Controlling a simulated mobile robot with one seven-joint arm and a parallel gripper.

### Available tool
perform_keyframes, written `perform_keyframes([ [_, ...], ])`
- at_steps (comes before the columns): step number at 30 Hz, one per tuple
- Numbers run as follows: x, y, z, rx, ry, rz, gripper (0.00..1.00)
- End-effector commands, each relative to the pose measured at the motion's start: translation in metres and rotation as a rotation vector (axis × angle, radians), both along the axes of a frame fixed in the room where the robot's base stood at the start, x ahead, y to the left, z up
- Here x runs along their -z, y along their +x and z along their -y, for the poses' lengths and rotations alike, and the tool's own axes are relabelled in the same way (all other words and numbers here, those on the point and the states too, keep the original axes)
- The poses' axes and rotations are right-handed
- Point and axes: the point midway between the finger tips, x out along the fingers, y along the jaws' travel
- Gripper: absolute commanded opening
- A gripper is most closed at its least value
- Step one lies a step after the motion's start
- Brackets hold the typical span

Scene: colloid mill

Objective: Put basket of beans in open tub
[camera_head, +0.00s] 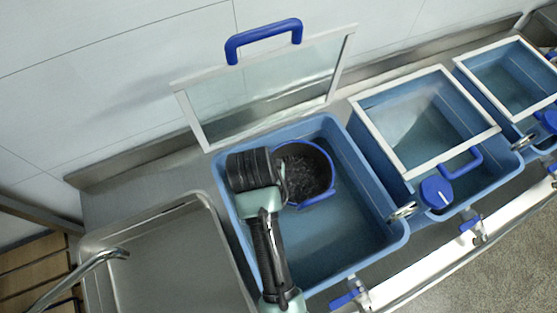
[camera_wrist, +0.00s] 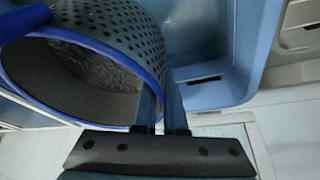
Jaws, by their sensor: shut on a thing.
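The basket of beans (camera_head: 306,172) has a blue rim and dark contents. In the head view it is inside the outline of the open blue tub (camera_head: 372,220), toward its back; I cannot tell whether it touches the floor. The tub's framed glass lid (camera_head: 262,92) stands raised behind it. In the wrist view the perforated grey basket (camera_wrist: 120,28) fills the upper left, tilted in the picture. My gripper (camera_wrist: 165,110) is shut on the basket at its rim side. In the head view my arm hides the basket's left side and the fingers.
A steel sink (camera_head: 170,250) with a curved tap (camera_head: 85,270) lies to the left. Two more blue tubs with closed glass lids (camera_head: 425,118) (camera_head: 515,75) stand to the right. Blue-handled valves (camera_head: 350,294) line the front. The tub's right part is free.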

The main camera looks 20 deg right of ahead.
Motion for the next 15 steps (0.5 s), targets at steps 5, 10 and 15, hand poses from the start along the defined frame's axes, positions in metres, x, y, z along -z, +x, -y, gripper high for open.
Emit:
perform_keyframes([
  [5, 0.029, -0.001, 0.0, -0.001, -0.001, -0.003, 0.0],
  [10, 0.045, -0.001, 0.0, 0.0, 0.0, -0.001, 0.0],
  [15, 0.07, -0.001, 0.0, 0.0, -0.001, -0.003, 0.0],
])
